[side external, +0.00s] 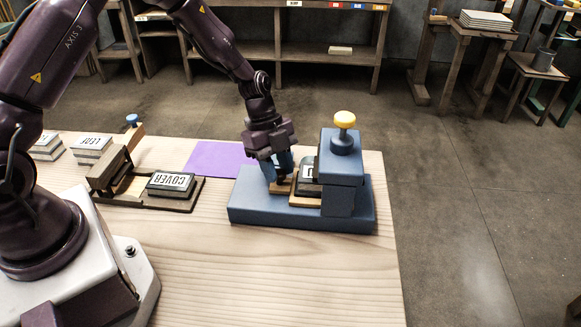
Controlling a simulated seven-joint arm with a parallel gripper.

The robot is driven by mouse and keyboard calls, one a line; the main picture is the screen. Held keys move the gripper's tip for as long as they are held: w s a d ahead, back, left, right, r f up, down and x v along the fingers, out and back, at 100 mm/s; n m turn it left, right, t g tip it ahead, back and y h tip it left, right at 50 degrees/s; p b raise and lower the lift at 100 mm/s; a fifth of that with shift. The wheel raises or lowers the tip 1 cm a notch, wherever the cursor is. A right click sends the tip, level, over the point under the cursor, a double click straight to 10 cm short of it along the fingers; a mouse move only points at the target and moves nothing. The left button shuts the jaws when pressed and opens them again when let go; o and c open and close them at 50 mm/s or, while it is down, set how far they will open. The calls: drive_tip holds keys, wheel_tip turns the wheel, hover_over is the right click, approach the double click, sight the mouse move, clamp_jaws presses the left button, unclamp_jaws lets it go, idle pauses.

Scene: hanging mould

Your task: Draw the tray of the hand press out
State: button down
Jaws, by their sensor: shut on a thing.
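My gripper (281,180) points down at the left end of the tray and is shut on a wooden part there, which looks like the tray's handle. The fingers hide most of that part.
A dark wooden fixture with a block labelled COVER (171,182) stands left of the press. A purple sheet (218,158) lies behind, between them. Labelled stacks (92,150) are at the far left. The table's front (290,275) is clear.

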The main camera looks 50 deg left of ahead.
drive_tip(key=s+a, duration=0.7)
drive_tip(key=shift+a, duration=0.1)
drive_tip(key=c, duration=1.1)
unclamp_jaws()
drive_tip(key=shift+r, duration=0.1)
drive_tip(key=v, duration=1.3)
